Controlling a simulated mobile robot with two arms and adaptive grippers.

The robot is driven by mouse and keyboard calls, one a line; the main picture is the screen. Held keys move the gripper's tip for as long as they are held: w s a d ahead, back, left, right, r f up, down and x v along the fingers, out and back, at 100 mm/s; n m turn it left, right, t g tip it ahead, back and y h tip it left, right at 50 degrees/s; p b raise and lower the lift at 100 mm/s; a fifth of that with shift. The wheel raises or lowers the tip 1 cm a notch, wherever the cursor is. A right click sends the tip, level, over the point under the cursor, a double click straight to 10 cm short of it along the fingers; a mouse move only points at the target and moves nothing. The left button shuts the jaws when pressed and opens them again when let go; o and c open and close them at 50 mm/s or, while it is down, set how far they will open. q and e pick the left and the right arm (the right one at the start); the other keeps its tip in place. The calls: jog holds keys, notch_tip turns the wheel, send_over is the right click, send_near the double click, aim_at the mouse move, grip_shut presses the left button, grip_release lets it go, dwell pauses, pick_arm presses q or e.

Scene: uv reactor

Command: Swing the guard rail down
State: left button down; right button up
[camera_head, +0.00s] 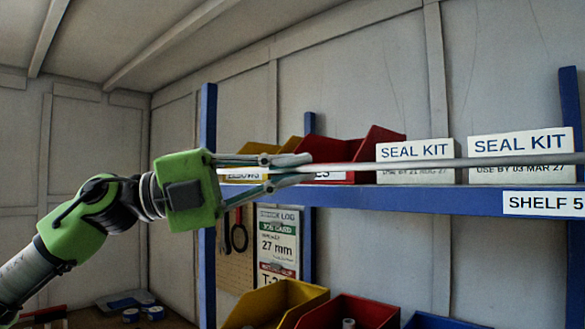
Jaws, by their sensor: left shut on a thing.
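The guard rail (420,164) is a thin grey metal bar. It runs across the front of the blue shelf, passing before the seal kit boxes and out to the right. My left gripper (306,169) comes in from the left with its fingers closed around the rail's left part. The rail's pivot or hinge cannot be made out. My right gripper is not in view.
The blue shelf (440,200) holds two white seal kit boxes (414,152) (520,145) and a red bin (370,141). Below stand a yellow bin (280,303) and a red bin (350,312). A blue post (207,250) stands close by my left gripper.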

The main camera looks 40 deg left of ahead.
pick_arm(q)
jog(key=c, duration=2.2)
grip_release()
jog(key=shift+s+a, duration=0.15)
jog(key=shift+a, duration=0.05)
